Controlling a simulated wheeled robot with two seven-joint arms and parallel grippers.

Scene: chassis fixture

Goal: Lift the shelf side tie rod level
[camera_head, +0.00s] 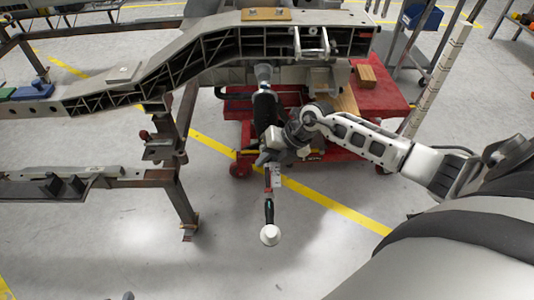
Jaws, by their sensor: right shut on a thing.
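A tie rod runs from a black bellows-like part (265,110) under the chassis frame toward me, with a thin dark section (269,210) and a pale round end (270,235). My right gripper (272,177) comes in from the right and is shut on the tie rod between the bellows and the pale end. The gripper and wrist hide that middle stretch, so the exact contact is hard to see. The tie rod's near end hangs over open floor. My left gripper is not in view.
The grey chassis frame (210,52) spans the top, on a brown steel stand (178,185) at left. A red cart (385,97) stands behind my right arm. A pale upright post (438,75) and blue bin (423,16) are at right. The floor in front is clear.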

